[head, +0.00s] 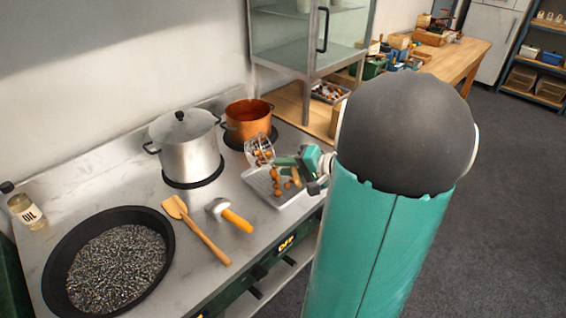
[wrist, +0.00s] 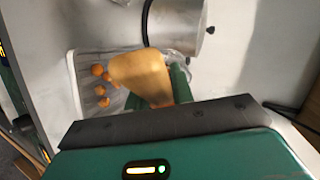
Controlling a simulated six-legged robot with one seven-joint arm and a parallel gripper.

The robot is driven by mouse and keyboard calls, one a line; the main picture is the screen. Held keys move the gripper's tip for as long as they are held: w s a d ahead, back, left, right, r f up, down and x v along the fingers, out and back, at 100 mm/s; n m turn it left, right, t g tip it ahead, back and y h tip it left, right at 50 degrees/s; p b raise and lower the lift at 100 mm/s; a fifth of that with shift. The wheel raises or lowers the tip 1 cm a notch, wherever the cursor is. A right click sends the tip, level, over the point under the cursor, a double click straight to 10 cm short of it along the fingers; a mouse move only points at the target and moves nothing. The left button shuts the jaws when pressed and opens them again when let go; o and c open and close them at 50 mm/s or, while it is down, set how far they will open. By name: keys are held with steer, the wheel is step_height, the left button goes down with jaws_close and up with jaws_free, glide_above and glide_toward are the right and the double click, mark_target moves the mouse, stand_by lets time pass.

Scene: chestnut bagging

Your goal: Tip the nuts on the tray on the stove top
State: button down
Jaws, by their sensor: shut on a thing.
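Several orange-brown nuts (head: 276,180) show below the scoop, at the tray; I cannot tell which are still falling. Some nuts (wrist: 97,70) also show in the wrist view over the ribbed tray (wrist: 72,88). The scoop's inside is mostly hidden.
A steel pot (head: 186,150) and a copper pot (head: 248,119) stand behind on the stove top (head: 150,180). A wooden spatula (head: 203,235), an orange-handled tool (head: 236,218) and a large black pan (head: 70,245) lie to the left. A glass cabinet (head: 290,40) stands behind.

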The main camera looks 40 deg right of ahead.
steer(key=s+d+f+m+t+y, duration=0.2)
steer(key=f+m+t, duration=0.3)
steer(key=t, duration=0.4)
steer(key=shift+s+d+f+y, duration=0.3)
steer(key=shift+s+d+f, duration=0.3)
steer(key=shift+f, duration=0.15)
steer(key=shift+w, duration=0.1)
stand_by(0.7)
